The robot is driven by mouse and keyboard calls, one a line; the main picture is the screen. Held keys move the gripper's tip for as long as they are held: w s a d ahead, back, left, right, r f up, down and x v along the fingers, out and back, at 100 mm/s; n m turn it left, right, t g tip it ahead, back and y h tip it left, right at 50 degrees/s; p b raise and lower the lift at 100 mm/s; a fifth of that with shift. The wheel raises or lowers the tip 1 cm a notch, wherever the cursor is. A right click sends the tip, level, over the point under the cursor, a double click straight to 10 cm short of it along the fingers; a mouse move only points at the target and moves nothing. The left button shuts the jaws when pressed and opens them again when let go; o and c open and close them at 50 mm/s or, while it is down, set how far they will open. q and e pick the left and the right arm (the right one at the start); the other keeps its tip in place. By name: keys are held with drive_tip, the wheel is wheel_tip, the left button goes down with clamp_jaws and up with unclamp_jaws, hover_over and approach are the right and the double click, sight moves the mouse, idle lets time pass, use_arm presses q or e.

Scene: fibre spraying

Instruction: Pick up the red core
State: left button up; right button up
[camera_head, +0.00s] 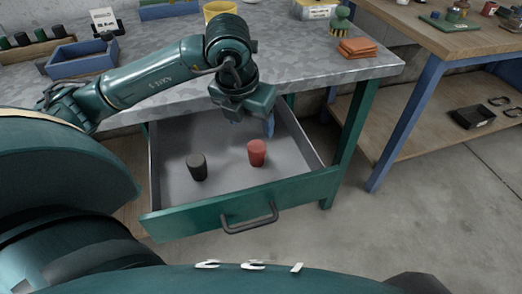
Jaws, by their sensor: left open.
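The red core (257,153) is a small red cylinder standing upright in the open drawer (215,207), right of the middle. A black core (197,167) stands to its left in the same drawer. My left gripper (254,124) is above the back part of the drawer, over and behind the red core and apart from it in the picture. It points down, and its fingers are partly hidden by its own body. The gripper is open and holds nothing that I can see. My right gripper is not in view.
The grey workbench (330,72) lies behind the drawer. On it are a blue tray (82,60), a yellow container (219,10), orange cloths (357,47) and a green brush (341,22). The drawer's walls and its front handle (250,221) surround the cores. A wooden table (440,42) stands at right.

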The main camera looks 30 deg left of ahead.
sight(256, 146)
use_arm(q)
drive_tip(key=x, duration=0.4)
drive_tip(key=shift+d+f, duration=0.1)
drive_tip(key=shift+f, duration=0.25)
drive_tip(key=x, duration=0.5)
drive_tip(key=shift+s+d+f+b, duration=0.15)
drive_tip(key=shift+s+f+b, duration=0.05)
drive_tip(key=shift+s+b, duration=0.1)
drive_tip(key=shift+c, duration=0.5)
drive_tip(key=c, duration=1)
